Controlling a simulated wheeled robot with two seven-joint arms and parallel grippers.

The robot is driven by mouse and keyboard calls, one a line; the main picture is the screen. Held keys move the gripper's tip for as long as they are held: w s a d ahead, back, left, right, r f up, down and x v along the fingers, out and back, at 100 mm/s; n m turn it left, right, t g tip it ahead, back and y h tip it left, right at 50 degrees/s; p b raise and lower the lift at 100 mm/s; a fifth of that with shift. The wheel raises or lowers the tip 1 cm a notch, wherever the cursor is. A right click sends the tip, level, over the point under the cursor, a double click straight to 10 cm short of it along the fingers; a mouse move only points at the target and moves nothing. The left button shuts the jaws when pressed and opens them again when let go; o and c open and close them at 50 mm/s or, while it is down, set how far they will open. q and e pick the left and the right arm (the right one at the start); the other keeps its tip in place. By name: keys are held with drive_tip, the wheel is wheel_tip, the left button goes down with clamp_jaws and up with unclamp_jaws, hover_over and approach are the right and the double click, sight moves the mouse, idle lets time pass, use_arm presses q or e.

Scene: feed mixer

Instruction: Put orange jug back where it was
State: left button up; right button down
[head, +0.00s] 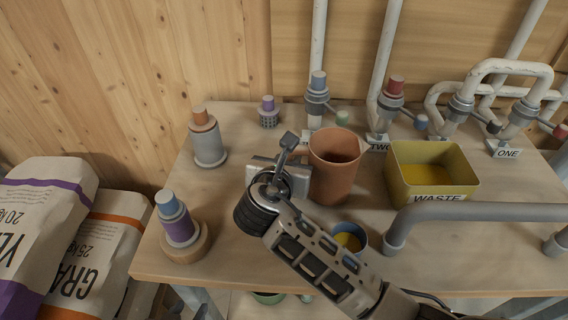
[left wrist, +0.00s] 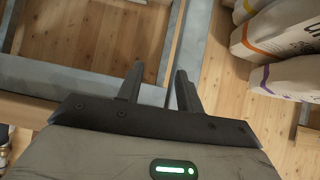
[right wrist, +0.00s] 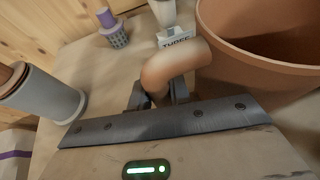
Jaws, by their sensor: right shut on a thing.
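The orange jug (head: 335,168) is upright near the middle of the table in the head view, its open mouth facing up. Whether its base touches the table is unclear. My right gripper (right wrist: 158,93) is shut on the jug's handle (right wrist: 172,70), at the jug's left side in the head view. The jug's wall and rim (right wrist: 265,62) fill the upper right of the right wrist view. My left gripper (left wrist: 158,88) is open and empty in its wrist view, over wooden floor and grey frame bars. It does not show in the head view.
A yellow WASTE bin (head: 432,177) stands right of the jug. A blue bowl (head: 362,243) with yellow contents is partly behind my right arm. A grey cylinder with an orange top (head: 207,140) and a purple-and-blue piece (head: 175,220) stand left. Pipes and a grey rail (head: 480,212) limit the right.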

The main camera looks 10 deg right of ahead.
drive_tip(key=shift+f+b, duration=0.3)
drive_tip(key=shift+f, duration=0.25)
drive_tip(key=shift+r, duration=0.2)
drive_tip(key=c, duration=1.3)
unclamp_jaws()
drive_tip(key=shift+f, duration=0.15)
drive_tip(key=v, duration=0.7)
drive_tip(key=shift+s+a+r+p, duration=0.15)
drive_tip(key=shift+s+r+p, duration=0.1)
drive_tip(key=shift+p, duration=0.05)
